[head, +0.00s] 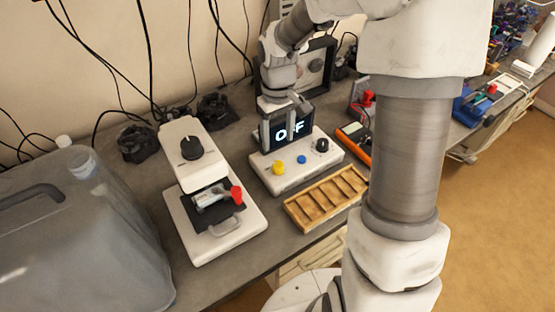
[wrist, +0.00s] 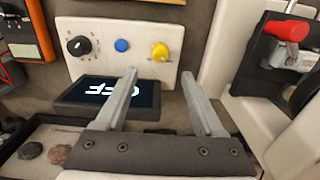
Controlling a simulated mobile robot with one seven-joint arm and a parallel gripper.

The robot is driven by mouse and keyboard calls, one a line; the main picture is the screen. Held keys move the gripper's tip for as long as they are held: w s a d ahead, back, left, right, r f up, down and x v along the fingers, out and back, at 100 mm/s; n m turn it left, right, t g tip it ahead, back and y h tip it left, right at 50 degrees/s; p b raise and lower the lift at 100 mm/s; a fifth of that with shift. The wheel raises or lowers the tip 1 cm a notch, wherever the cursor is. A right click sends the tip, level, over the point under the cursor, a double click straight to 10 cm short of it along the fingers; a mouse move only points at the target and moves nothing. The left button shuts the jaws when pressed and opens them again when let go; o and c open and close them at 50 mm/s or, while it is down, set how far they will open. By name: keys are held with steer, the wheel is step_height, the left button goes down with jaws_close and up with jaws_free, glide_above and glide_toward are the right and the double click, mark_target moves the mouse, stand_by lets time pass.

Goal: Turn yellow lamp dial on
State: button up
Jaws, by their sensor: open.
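The lamp box is a white panel (head: 275,176) on the bench with a screen (head: 303,126) that reads OFF. The yellow dial (head: 279,168) is at its left, beside a blue button (head: 301,159) and a black knob (head: 322,145). My gripper (head: 281,131) is in front of the screen and partly covers it in the head view. In the wrist view my gripper (wrist: 158,86) is open and empty. The yellow dial (wrist: 160,52) lies beyond the fingertips, roughly between them in the picture, and I see no contact.
A white device (head: 196,158) with a black knob and red-handled clamp stands left of the box. A wooden slotted tray (head: 326,197) lies in front, and an orange-black meter (head: 355,141) at the right. A large grey container (head: 80,235) fills the left.

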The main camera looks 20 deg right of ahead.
mark_target(278, 164)
step_height(278, 164, down, 10)
steer(key=shift+r, duration=0.15)
stand_by(0.3)
jaws_close()
